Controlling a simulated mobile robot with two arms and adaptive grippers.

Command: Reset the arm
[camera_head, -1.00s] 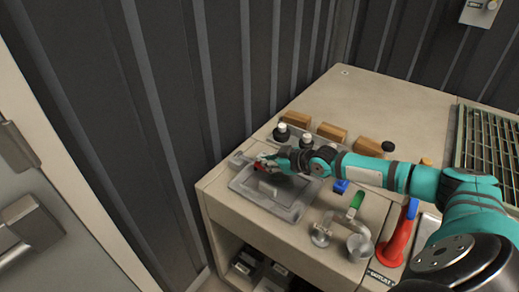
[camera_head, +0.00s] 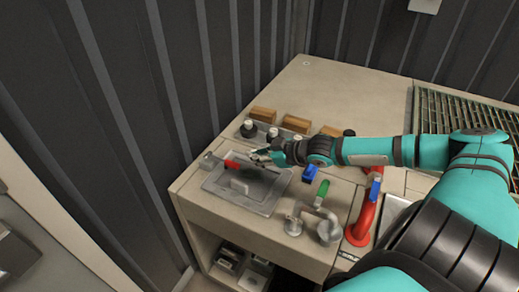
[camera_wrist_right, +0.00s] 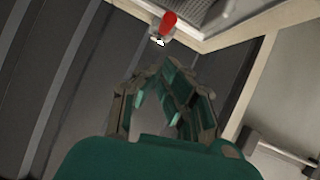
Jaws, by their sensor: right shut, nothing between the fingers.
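My right gripper (camera_head: 257,156) is shut and empty. It is above the back right part of a grey metal plate with a raised block (camera_head: 240,186) on the counter's left end. A red handle (camera_head: 231,164) lies at the plate's back edge, just left of my fingertips, with a small gap visible. In the right wrist view the shut fingers (camera_wrist_right: 163,75) point up toward the red handle (camera_wrist_right: 168,22), which is apart from them. My right arm reaches in from the right side. My left gripper is not in view.
Black knobs and wooden blocks (camera_head: 296,124) stand behind the plate. A dark ribbed wall (camera_head: 130,110) rises behind. The back of the counter (camera_head: 330,85) is clear.

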